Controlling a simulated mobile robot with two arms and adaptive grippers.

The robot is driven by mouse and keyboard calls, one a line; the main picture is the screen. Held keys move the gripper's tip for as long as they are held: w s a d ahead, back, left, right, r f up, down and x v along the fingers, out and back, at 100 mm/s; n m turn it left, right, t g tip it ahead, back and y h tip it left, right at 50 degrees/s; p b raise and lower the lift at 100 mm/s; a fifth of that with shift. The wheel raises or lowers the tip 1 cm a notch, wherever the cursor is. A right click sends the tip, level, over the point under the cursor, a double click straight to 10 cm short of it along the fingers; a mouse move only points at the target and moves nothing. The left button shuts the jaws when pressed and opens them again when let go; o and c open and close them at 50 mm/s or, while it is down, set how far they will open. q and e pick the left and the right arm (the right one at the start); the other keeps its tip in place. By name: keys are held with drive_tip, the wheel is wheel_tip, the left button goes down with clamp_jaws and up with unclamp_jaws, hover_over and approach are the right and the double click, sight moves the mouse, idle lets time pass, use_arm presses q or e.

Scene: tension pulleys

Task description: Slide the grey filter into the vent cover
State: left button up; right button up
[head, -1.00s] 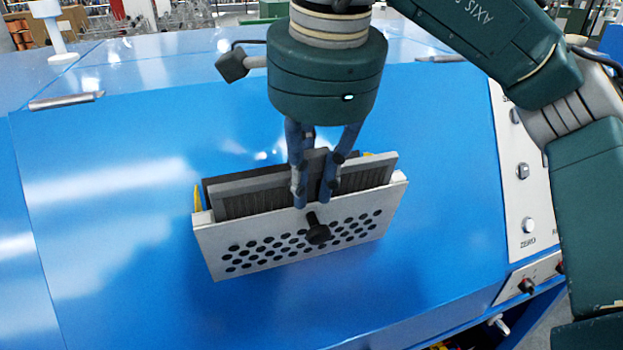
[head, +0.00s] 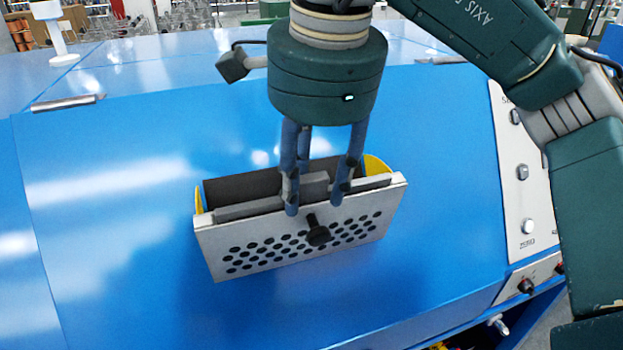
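The vent cover (head: 212,243) is a pale perforated plate with a black knob, tilted out from the blue sloped panel and open at the top. The grey filter (head: 248,209) sits down inside it. Only its top edge and the raised grey grip block (head: 314,186) at its middle show; the rest is hidden behind the plate. My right gripper (head: 316,204) points down from above, its blue fingers spread on either side of the grip block, with a gap visible between block and fingers. My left gripper is not in view.
The blue machine panel (head: 120,210) around the cover is clear. Yellow side pieces (head: 376,166) show at the cover's ends. A white control strip with buttons (head: 522,172) stands at right, near my arm.

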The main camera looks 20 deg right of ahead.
drive_tip(key=v, duration=1.2)
idle(0.4)
